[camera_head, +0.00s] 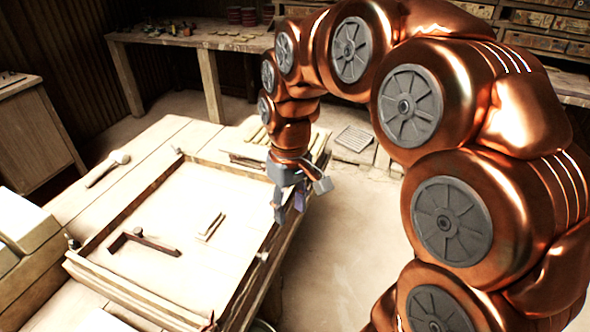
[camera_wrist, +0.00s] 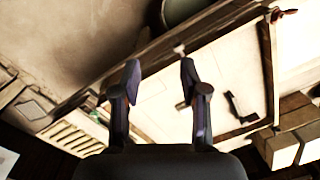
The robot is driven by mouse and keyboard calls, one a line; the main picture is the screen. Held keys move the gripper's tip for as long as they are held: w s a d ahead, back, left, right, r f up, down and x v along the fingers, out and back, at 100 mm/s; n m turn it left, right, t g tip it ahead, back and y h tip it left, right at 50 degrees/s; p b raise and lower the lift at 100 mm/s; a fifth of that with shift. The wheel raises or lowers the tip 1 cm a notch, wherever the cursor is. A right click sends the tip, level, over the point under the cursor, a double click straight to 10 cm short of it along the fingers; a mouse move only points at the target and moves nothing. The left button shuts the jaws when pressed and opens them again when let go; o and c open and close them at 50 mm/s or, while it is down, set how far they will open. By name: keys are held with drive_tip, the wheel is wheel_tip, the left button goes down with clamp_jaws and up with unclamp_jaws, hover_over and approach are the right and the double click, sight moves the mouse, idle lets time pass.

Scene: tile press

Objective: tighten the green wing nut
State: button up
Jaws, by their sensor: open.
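My gripper (camera_head: 290,205) hangs open and empty over the right rail of the wooden press frame (camera_head: 155,190). In the wrist view its two dark fingers (camera_wrist: 160,75) are spread, with a rail beyond them. Small fittings sit along the frame: a pale one (camera_head: 262,257) on the right rail, which seems to show beyond the fingers in the wrist view (camera_wrist: 179,49); a reddish one (camera_head: 210,323) at the near corner; dark ones at the left corner (camera_head: 73,242) and far corner (camera_head: 178,151). Nothing is between the fingers.
A dark L-shaped bar (camera_head: 143,241) and a small pale block (camera_head: 211,226) lie inside the frame. A pale-headed mallet (camera_head: 108,168) lies on the table left of it. Pale blocks (camera_head: 20,222) stand at the left edge. Open floor (camera_head: 345,240) lies right of the table.

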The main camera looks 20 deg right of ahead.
drive_tip(key=shift+n+t, duration=0.5)
drive_tip(key=shift+n, duration=0.2)
drive_tip(key=w+d+f, duration=0.1)
drive_tip(key=w+d, duration=0.3)
drive_tip(key=w, duration=0.4)
drive_tip(key=w+d+f+p, duration=0.1)
drive_tip(key=w+d+f, duration=0.1)
drive_tip(key=w, duration=0.6)
drive_tip(key=w+d+f, duration=0.2)
drive_tip(key=w+d, duration=0.3)
drive_tip(key=w, duration=0.3)
drive_tip(key=shift+d+f, duration=0.15)
drive_tip(key=shift+d, duration=0.2)
drive_tip(key=shift+f+p, duration=1.3)
drive_tip(key=shift+f, duration=2.65)
drive_tip(key=shift+c, duration=0.2)
clamp_jaws()
